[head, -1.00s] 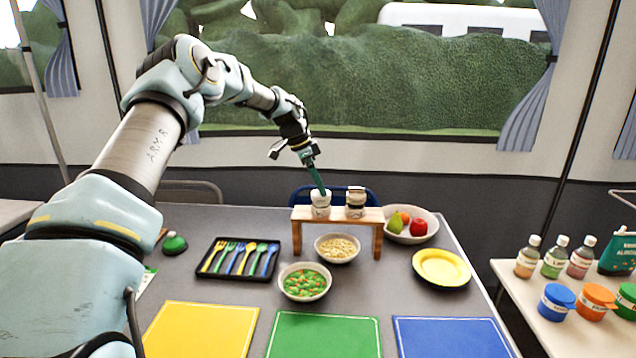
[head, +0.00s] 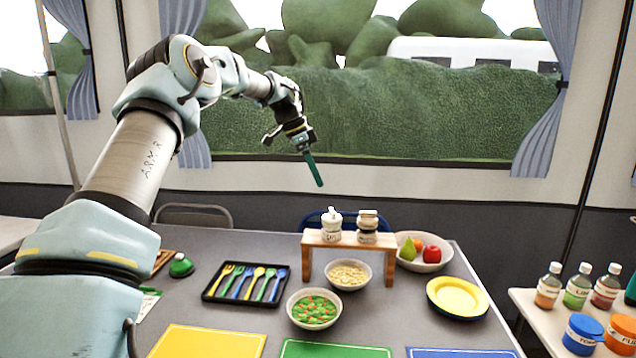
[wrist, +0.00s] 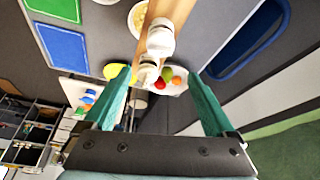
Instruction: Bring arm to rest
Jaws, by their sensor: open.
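My arm stretches from the left of the head view over the table (head: 225,238). My gripper (head: 318,184) hangs in the air above and behind the small wooden stand (head: 345,245), fingers pointing down. In the wrist view my gripper (wrist: 158,88) shows two green fingers spread wide apart with nothing held between them. The fingers are apart from both jars.
A fruit bowl (head: 428,262), a yellow plate (head: 457,297), a bowl of grains (head: 348,275), a bowl of vegetables (head: 314,310) and a cutlery tray (head: 207,294) stand on the table. Bottles (head: 577,287) stand on a side table at right. The air around my gripper is clear.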

